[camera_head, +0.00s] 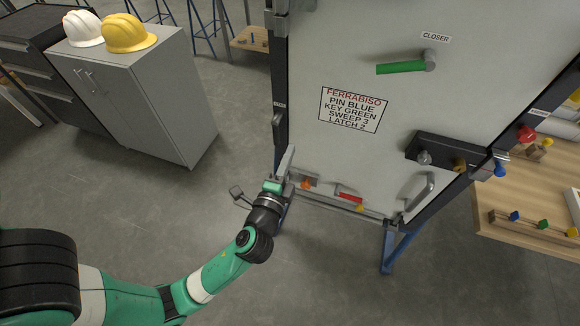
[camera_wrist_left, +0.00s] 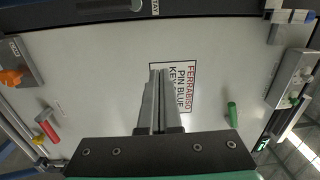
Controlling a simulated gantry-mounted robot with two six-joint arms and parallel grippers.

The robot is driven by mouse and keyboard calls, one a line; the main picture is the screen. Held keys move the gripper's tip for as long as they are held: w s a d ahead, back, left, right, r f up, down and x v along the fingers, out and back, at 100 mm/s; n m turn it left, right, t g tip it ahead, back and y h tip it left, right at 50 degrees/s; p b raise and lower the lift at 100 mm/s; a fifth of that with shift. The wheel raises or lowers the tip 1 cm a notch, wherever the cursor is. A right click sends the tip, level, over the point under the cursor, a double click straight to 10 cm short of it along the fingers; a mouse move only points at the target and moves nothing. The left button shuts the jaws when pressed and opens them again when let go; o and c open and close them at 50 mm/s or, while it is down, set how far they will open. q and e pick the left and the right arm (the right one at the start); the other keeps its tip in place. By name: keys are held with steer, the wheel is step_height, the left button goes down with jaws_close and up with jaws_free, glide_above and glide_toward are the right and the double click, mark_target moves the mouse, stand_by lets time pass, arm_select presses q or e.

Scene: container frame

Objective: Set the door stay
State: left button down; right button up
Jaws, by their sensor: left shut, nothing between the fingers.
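The white door panel (camera_head: 330,55) stands in a dark frame with a printed sign (camera_head: 353,109) on it. A small grey fitting (camera_head: 277,120) sits on the dark left upright of the frame, below a tiny label. In the left wrist view, a label reading "STAY" lies on the dark frame bar at the top, beside a grey round part (camera_wrist_left: 136,5), cut off by the picture edge. My left gripper (camera_head: 290,152) is at the door's lower left, below that fitting. Its fingers (camera_wrist_left: 157,72) are together and empty, pointing towards the door face. My right gripper is not seen.
On the door are a green closer handle (camera_head: 401,68), an orange knob (camera_head: 306,184), a red handle (camera_head: 350,197) and a grey pull handle (camera_head: 419,192). A cabinet (camera_head: 150,90) with two helmets stands left. A wooden bench (camera_head: 530,215) stands right. Floor between cabinet and door is clear.

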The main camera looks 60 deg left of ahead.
mark_target(278, 130)
arm_select(q)
step_height(278, 130, down, 9)
steer(key=s+b, duration=0.2)
steer(key=b, duration=0.2)
steer(key=shift+a+f+g, duration=0.2)
steer(key=shift+a+g, duration=0.1)
steer(key=shift+a, duration=0.05)
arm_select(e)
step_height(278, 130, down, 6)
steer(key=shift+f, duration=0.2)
arm_select(q)
steer(key=w+a+b, duration=0.1)
steer(key=w+a, duration=0.3)
steer(key=a, duration=0.6)
steer(key=shift+w+a, duration=0.3)
steer(key=shift+w, duration=0.05)
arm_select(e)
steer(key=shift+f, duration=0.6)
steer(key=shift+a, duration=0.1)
